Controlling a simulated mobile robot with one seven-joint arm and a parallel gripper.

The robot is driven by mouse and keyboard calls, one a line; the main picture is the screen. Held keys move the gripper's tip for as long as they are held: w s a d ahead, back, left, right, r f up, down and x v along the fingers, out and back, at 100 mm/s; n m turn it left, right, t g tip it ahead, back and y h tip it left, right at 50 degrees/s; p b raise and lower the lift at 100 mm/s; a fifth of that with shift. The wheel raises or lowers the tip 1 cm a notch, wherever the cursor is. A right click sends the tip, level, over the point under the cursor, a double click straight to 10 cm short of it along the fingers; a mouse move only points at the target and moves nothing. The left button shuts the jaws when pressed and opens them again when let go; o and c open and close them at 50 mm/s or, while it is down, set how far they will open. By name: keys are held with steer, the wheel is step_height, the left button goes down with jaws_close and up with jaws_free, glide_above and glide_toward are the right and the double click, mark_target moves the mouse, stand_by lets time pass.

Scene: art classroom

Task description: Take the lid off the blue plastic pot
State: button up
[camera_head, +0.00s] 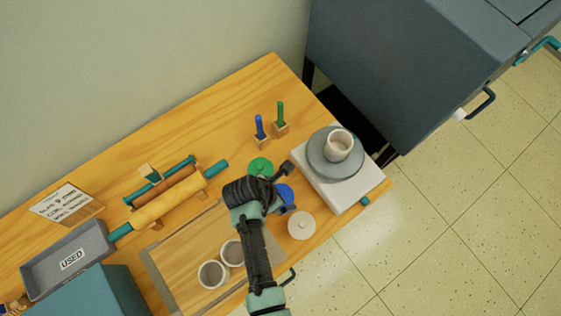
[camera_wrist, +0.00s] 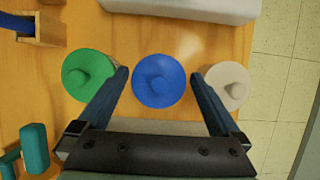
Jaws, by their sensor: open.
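The blue pot's round lid (camera_wrist: 160,80) with its central knob lies between the fingers of my gripper (camera_wrist: 160,75) in the wrist view, seen from above. The lid covers the pot, whose body is hidden below it. My gripper is open, one finger on each side of the lid; I cannot tell whether either touches. In the head view, the blue lid (camera_head: 285,193) is partly hidden by my gripper (camera_head: 287,188).
A green-lidded pot (camera_wrist: 88,76) and a pale-lidded pot (camera_wrist: 228,85) stand close on either side. A pottery wheel (camera_head: 335,165) with a cup (camera_head: 339,145) is to the right. Two pale cups (camera_head: 212,274) stand on a board. A grey "USED" tray (camera_head: 42,284) sits far left.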

steer(key=c, duration=1)
steer(key=shift+r, duration=0.1)
